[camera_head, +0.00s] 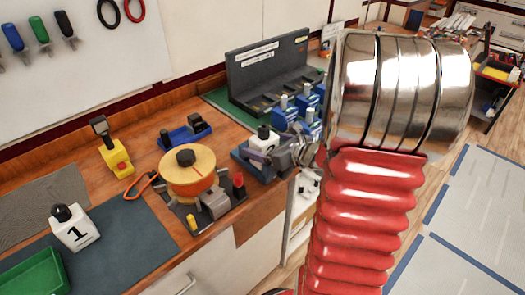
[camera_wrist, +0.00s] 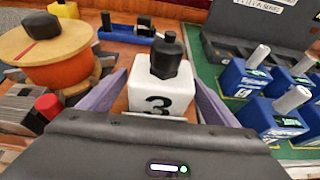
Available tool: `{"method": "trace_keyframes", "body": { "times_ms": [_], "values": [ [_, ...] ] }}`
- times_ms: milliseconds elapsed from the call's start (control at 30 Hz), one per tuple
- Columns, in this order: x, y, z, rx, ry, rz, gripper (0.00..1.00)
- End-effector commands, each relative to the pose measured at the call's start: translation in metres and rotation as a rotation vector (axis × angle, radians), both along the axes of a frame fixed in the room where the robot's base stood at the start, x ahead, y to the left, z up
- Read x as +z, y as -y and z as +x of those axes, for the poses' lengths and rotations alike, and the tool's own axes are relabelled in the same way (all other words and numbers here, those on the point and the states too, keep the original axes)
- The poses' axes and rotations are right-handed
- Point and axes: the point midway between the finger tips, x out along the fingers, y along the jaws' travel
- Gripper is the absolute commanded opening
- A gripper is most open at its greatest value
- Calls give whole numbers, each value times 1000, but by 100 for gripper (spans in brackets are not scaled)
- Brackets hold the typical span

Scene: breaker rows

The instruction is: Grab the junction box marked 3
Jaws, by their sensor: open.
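The junction box marked 3 (camera_wrist: 160,98) is a white cube with a black knob on top, upright in the middle of the wrist view. My gripper (camera_wrist: 158,80) is open, with one purple-grey finger on each side of the box. Whether the fingers touch it I cannot tell; the box's lower part is hidden behind my gripper body. In the head view a white box with a black knob (camera_head: 264,139) stands beside my gripper (camera_head: 283,149), partly hidden by it. Another white box marked 1 (camera_head: 74,232) stands on the dark mat at lower left.
An orange and yellow round spool (camera_head: 188,176) stands left of my gripper. Blue breakers (camera_head: 285,118) with light levers stand close on the right, before a dark grey rack (camera_head: 265,72). A blue holder (camera_head: 185,134) lies behind. My red arm hides the bench's right side.

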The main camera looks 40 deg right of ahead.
Motion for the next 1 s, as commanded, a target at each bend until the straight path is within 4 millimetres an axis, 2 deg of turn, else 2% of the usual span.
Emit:
{"method": "trace_keyframes", "body": {
  "times_ms": [67, 900, 1000],
  "values": [
    [0, 0, 0, 0, 0, 0, 80],
    [1, 0, 0, 0, 2, -1, 21],
    [1, 0, 0, 0, 2, -1, 19]
  ]
}}
